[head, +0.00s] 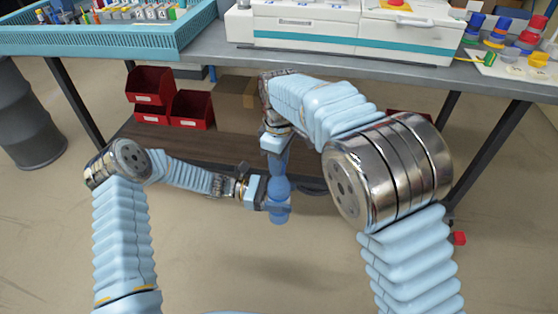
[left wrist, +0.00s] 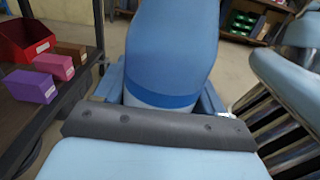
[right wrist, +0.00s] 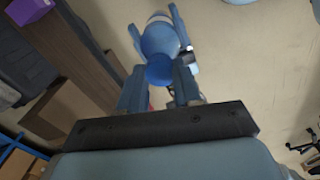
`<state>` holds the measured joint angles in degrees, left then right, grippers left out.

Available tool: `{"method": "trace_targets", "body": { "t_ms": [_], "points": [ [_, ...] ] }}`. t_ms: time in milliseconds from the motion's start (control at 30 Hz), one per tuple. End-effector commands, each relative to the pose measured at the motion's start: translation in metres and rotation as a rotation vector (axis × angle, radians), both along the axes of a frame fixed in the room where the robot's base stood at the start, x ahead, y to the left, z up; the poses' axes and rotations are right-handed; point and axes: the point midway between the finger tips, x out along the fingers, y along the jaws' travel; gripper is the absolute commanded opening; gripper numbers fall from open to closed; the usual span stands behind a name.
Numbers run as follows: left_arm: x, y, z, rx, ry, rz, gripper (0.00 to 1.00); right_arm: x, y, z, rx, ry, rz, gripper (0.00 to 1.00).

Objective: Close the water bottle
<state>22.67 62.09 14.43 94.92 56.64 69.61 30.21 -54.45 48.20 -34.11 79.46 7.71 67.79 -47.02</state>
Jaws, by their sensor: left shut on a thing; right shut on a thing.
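The blue water bottle (head: 279,214) is held in the air between my arms in the head view. My left gripper (head: 264,195) is shut on its body from the left. The left wrist view shows the bottle (left wrist: 172,45) large and close, with a darker band and a whitish part between the fingers. My right gripper (head: 276,152) points down from above, shut on a rounded blue piece that looks like the cap (right wrist: 160,70). It lines up with the bottle (right wrist: 157,38) in the right wrist view. I see no clear gap, but cannot tell whether it is seated.
A grey table edge (head: 330,66) runs behind my arms, bearing a blue tray (head: 110,40) and a white box (head: 350,40). Red bins (head: 190,110) stand on the shelf below. A dark barrel (head: 25,115) is at the left. The floor below the bottle is clear.

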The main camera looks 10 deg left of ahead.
Motion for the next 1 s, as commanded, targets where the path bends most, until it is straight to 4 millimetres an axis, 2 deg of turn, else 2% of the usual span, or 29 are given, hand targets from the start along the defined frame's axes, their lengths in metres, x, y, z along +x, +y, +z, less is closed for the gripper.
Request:
{"method": "trace_targets", "body": {
  "t_ms": [200,400,567,600,767,1000],
  "points": [
    [-0.0001,-0.0001,0.0003,-0.001,-0.001,-0.001,0.00,0.0004,-0.0003,-0.0002,0.000,-0.001,-0.625,0.00],
    [-0.0002,-0.0001,0.0003,-0.001,-0.001,-0.001,0.00,0.0006,-0.0005,-0.0006,0.000,0.000,-1.092,0.00],
    [-0.0002,-0.0001,0.0003,-0.001,-0.001,-0.001,0.00,0.0007,-0.0005,-0.0006,0.000,0.000,-1.107,0.00],
    [-0.0002,-0.0001,0.0003,-0.001,-0.001,-0.001,0.00,0.0007,-0.0005,-0.0005,0.000,0.000,-1.106,0.37],
    [-0.0001,-0.0001,0.0004,-0.001,-0.001,-0.001,0.00,0.0005,-0.0005,-0.0006,0.000,0.001,-1.105,0.61],
    [0.0000,-0.0001,0.0004,-0.001,-0.001,0.000,0.00,0.0003,-0.0003,-0.0006,0.000,0.001,-1.104,0.62]
  ]
}}
